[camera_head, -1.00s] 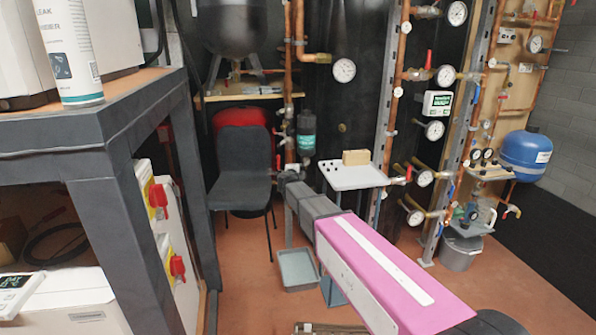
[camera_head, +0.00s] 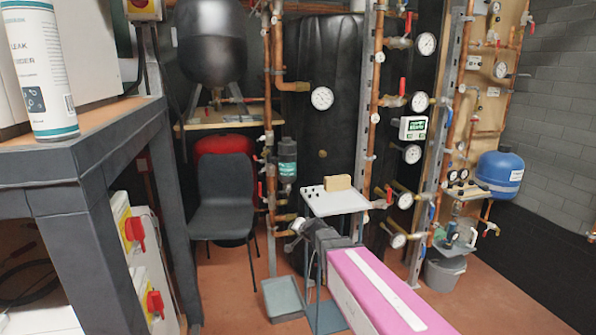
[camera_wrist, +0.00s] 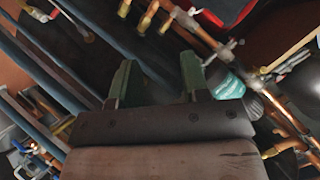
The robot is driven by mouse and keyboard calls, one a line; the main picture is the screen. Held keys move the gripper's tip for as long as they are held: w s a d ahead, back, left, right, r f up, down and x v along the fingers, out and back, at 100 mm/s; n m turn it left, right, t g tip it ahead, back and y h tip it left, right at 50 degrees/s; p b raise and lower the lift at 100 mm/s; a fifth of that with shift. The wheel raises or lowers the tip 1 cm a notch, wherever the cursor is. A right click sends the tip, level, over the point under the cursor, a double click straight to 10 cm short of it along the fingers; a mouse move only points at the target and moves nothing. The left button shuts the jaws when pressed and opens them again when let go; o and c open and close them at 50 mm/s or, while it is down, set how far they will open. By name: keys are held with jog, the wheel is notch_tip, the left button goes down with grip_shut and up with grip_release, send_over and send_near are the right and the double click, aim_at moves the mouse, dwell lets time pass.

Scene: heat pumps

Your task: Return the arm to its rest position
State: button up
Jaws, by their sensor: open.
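My arm, with a pink link and grey end, reaches forward from the bottom right in the head view. My gripper shows in the wrist view (camera_wrist: 155,82). Its two green fingers stand apart with nothing between them. Beyond the fingers are copper pipes and a dark cylinder with a teal label (camera_wrist: 228,84). In the head view the same kind of teal-labelled cylinder (camera_head: 287,165) hangs on the pipes behind the arm's end. The fingertips cannot be made out in the head view.
A small white tray table (camera_head: 335,203) with a tan block (camera_head: 338,183) stands just beyond the arm. A dark chair (camera_head: 224,198) is left. A grey bin (camera_head: 283,298) sits on the floor. A blue tank (camera_head: 500,174) is right.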

jog(key=s+d+f+n+g+h, duration=0.1)
jog(key=s+d+f+g+h, duration=0.1)
jog(key=s+d, duration=0.4)
jog(key=s+d+f+n+g+h, duration=0.2)
jog(key=s+d+f+g, duration=0.2)
jog(key=s+d, duration=0.3)
jog(key=s+d+f+n+g+h, duration=0.1)
jog(key=s+d+f+g+h, duration=0.1)
jog(key=s+d, duration=0.4)
jog(key=s+f+g, duration=0.1)
jog(key=s+g, duration=0.1)
jog(key=s, duration=0.3)
jog(key=shift+s+d+f+g, duration=0.25)
jog(key=shift+d+f+g, duration=0.05)
jog(key=shift+d+f, duration=0.05)
